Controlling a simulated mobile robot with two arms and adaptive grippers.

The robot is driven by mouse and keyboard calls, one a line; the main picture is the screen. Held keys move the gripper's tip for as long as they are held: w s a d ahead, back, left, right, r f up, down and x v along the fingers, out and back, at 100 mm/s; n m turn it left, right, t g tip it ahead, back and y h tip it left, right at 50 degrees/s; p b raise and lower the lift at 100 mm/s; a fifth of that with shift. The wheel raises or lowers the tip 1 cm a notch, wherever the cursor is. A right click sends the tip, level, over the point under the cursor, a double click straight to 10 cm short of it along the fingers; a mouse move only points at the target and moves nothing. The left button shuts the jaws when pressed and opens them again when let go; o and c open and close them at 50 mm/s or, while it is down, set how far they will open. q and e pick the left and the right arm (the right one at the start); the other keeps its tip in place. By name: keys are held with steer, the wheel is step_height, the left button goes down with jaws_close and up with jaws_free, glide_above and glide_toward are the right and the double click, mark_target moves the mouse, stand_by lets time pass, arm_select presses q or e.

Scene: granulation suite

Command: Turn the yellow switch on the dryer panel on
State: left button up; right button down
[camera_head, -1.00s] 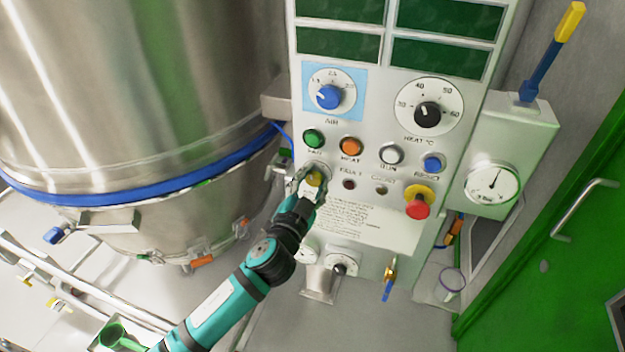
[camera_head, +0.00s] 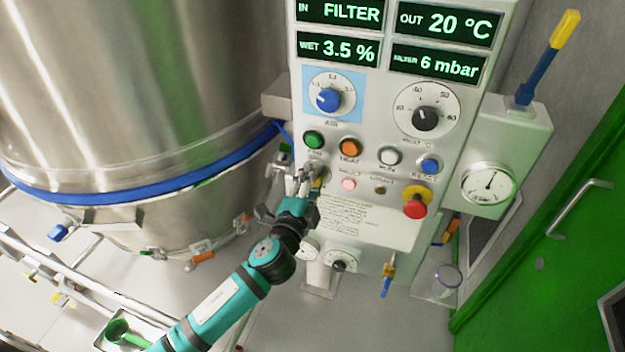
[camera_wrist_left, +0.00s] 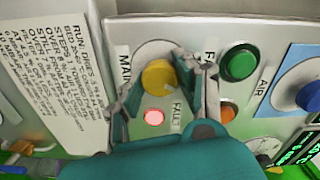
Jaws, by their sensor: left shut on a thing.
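The yellow switch (camera_head: 318,183) is on the lower left of the dryer panel (camera_head: 375,225), mostly hidden by my gripper in the head view. In the left wrist view it is a round yellow knob (camera_wrist_left: 157,77) beside the label MAIN. My left gripper (camera_head: 303,182) is at the panel, shut on the switch, with its fingers (camera_wrist_left: 160,88) on either side of the knob. The panel's displays (camera_head: 341,14) are lit and read FILTER, 20 °C, 3.5 % and 6 mbar. My right gripper is not in view.
The pink FAULT lamp (camera_head: 348,184) is lit close to the gripper. Green (camera_head: 314,140) and orange (camera_head: 349,147) buttons sit just above. A red stop button (camera_head: 415,208) is to the right. The steel dryer vessel (camera_head: 130,90) stands close on the left.

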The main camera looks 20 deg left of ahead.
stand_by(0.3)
arm_select(q)
steer(key=o, duration=1.2)
steer(key=shift+c, duration=0.2)
steer(key=s, duration=1.2)
steer(key=shift+a, duration=0.2)
